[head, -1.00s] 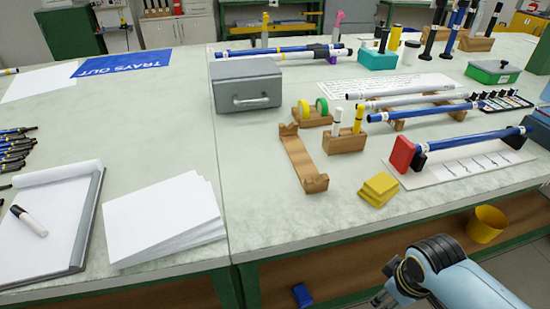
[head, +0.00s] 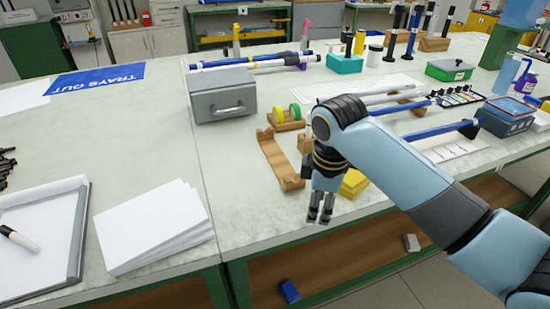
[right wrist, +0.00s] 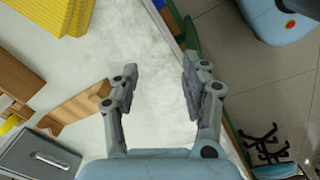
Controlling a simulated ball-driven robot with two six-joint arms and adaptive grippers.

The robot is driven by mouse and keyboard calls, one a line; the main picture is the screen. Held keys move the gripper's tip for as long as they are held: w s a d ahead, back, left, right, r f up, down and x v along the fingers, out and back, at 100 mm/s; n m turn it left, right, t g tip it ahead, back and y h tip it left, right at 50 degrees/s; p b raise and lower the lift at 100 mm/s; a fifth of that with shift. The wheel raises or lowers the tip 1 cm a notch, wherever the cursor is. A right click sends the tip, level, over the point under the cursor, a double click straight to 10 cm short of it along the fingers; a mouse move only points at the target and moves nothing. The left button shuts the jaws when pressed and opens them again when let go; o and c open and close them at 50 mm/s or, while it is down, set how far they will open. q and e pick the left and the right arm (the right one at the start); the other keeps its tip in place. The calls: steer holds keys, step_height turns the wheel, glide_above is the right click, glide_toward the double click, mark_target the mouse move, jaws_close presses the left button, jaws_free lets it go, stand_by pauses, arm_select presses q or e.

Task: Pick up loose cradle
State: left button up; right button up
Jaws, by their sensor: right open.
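The loose cradle (head: 276,158) is a long wooden piece with raised ends. It lies on the pale bench top in the head view, just left of my right gripper. In the right wrist view the cradle (right wrist: 80,108) shows at the left, outside the fingers. My right gripper (head: 320,215) points down near the bench's front edge, open and empty, to the right of and in front of the cradle's near end. In the right wrist view the jaws (right wrist: 160,75) stand wide apart over bare bench. My left gripper is not in view.
Yellow blocks (head: 353,183) sit partly hidden behind my right arm. A grey box (head: 222,94) stands behind the cradle, and a wooden holder with green and yellow rings (head: 287,122) is close by. White paper (head: 152,225) lies to the left. Bench between paper and cradle is clear.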

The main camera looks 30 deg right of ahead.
steer(key=w+d+r+n, duration=0.1)
steer(key=w+r+n, duration=0.1)
steer(key=w, duration=0.1)
steer(key=w+r+n, duration=0.1)
steer(key=w+r, duration=0.2)
steer(key=w+d+r+n+g, duration=0.1)
steer(key=w+r+n, duration=0.1)
steer(key=w+r, duration=0.1)
steer(key=shift+w+d+r+n+p, duration=0.15)
steer(key=shift+w+d+n+p, duration=0.05)
steer(key=shift+d+n+p, duration=0.15)
steer(key=shift+w+d+r+y, duration=0.1)
steer(key=shift+w+y, duration=0.1)
steer(key=shift+y, duration=0.1)
step_height(320, 180, down, 10)
steer(key=shift+f+b, duration=0.15)
steer(key=shift+b, duration=0.25)
jaws_close()
